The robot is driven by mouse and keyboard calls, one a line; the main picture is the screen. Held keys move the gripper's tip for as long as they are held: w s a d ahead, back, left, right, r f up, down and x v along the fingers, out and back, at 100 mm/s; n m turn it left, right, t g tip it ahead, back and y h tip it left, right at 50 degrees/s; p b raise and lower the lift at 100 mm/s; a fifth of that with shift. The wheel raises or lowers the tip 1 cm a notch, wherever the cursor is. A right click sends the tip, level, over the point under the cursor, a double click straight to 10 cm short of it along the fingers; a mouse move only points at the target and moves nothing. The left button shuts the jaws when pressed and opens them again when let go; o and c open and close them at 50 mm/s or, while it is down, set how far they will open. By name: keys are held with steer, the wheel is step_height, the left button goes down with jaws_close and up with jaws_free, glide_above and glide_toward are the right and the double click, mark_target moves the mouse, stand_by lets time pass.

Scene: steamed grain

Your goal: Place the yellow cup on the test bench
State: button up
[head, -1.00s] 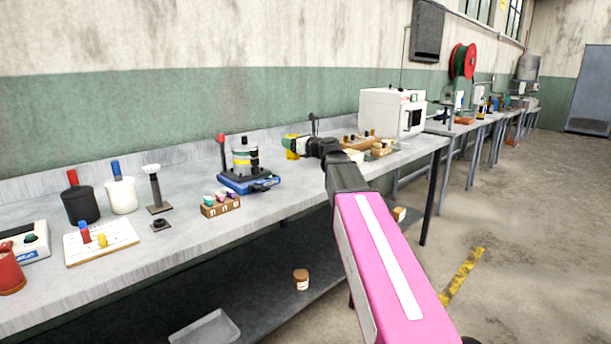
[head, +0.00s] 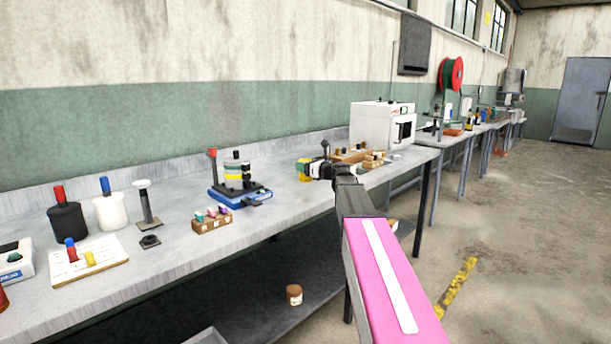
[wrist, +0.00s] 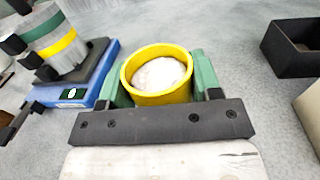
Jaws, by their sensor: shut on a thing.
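My gripper (wrist: 158,90) is shut on the yellow cup (wrist: 139,97), with a green finger on either side of it. The cup looks upright and holds a whitish rounded mass. In the head view the yellow cup (head: 303,175) is small and partly hidden by my gripper (head: 309,169). It is at the grey bench (head: 283,188), between the blue-based device and the white oven. I cannot tell whether its base touches the bench top.
The blue-based device (head: 240,194) stands left of the cup and close to it in the wrist view. A dark open box (wrist: 290,50) lies to the right there. The white oven (head: 380,124) is farther along. Bare bench top lies around the cup.

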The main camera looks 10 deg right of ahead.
steer(key=shift+f, duration=1.85)
steer(key=shift+f, duration=0.15)
steer(key=o, duration=1)
steer(key=shift+s, duration=0.15)
steer(key=v, duration=1.1)
steer(key=shift+s+d, duration=0.3)
